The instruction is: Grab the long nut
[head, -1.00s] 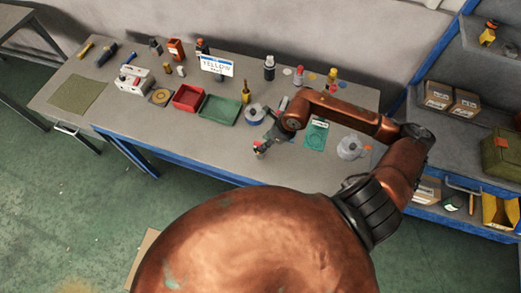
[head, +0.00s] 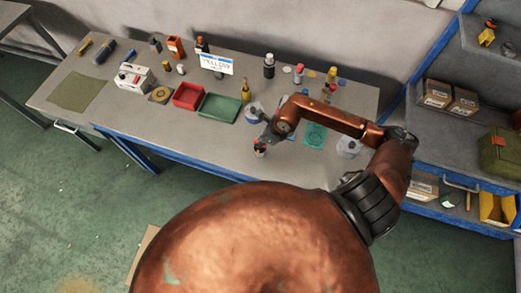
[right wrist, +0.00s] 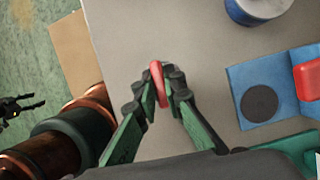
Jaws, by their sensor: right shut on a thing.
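My right gripper (right wrist: 160,88) is shut on a slim red piece (right wrist: 157,72), which sticks out past the fingertips in the right wrist view. It looks long and narrow; I cannot tell for certain that it is the long nut. In the head view my right gripper (head: 260,147) is over the front part of the grey table (head: 215,137), with a bit of red at its tips. I cannot tell whether the piece touches the table. My left gripper (right wrist: 22,106) shows dark and small at the left edge of the right wrist view, over the floor, its fingers apart.
A red tray (head: 188,95) and a green tray (head: 219,107) stand left of my right gripper. A blue and white roll (head: 254,113) is close behind it. Bottles and a white-blue sign (head: 216,65) stand farther back.

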